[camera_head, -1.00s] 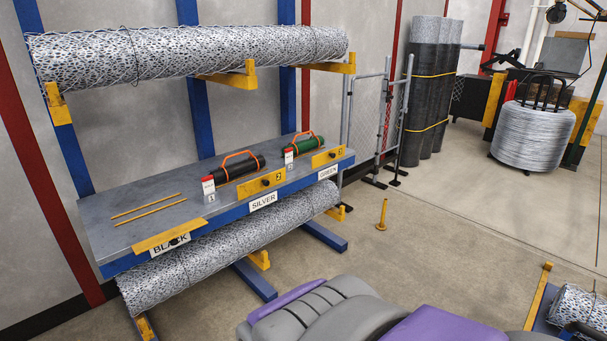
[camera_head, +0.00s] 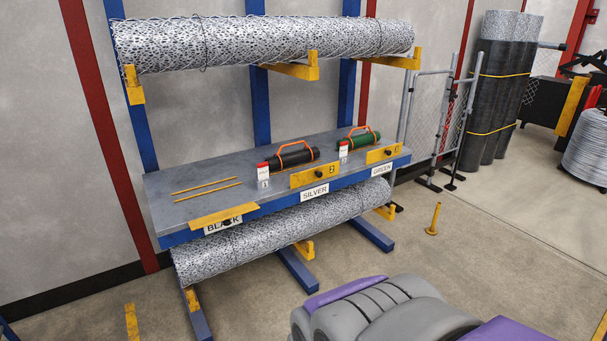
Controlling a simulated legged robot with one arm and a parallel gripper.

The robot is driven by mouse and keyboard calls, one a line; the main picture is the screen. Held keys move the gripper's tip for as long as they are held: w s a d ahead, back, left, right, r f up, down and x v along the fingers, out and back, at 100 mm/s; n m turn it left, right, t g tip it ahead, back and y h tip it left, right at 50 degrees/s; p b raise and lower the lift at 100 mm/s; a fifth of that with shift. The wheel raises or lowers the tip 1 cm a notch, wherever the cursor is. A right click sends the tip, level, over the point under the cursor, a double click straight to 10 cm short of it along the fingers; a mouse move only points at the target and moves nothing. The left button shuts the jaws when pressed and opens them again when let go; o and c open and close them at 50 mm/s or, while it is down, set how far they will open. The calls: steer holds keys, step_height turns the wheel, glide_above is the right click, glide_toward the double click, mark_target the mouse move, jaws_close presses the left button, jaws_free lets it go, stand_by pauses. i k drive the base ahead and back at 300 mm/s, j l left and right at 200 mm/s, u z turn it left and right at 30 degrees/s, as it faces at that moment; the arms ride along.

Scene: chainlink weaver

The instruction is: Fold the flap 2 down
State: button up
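A yellow flap (camera_head: 315,176) with a dark knob and a number that looks like 2 stands up at the front edge of the shelf (camera_head: 213,205), above the SILVER label (camera_head: 315,192). Another yellow flap (camera_head: 378,155) stands up to its right, above the GREEN label (camera_head: 381,170). A third yellow flap (camera_head: 222,214) lies low over the edge at the left and partly covers the BLACK label (camera_head: 232,223). My gripper is not in view. Only grey and purple parts of my own body show at the bottom right.
Behind the flaps lie a black roll (camera_head: 298,158) and a green roll (camera_head: 362,141) with orange handles. Two yellow rods (camera_head: 207,191) lie on the left. A yellow post (camera_head: 433,220) stands on the floor, which is mostly clear ahead.

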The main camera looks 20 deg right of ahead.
mark_target(314, 175)
steer(key=i+l+z, duration=0.2)
steer(key=i+l, duration=0.2)
steer(key=i+l+z, duration=0.45)
steer(key=i+l, duration=0.15)
steer(key=i, duration=0.35)
steer(key=i+l+z, duration=0.25)
steer(key=i, duration=0.2)
steer(key=j, duration=0.1)
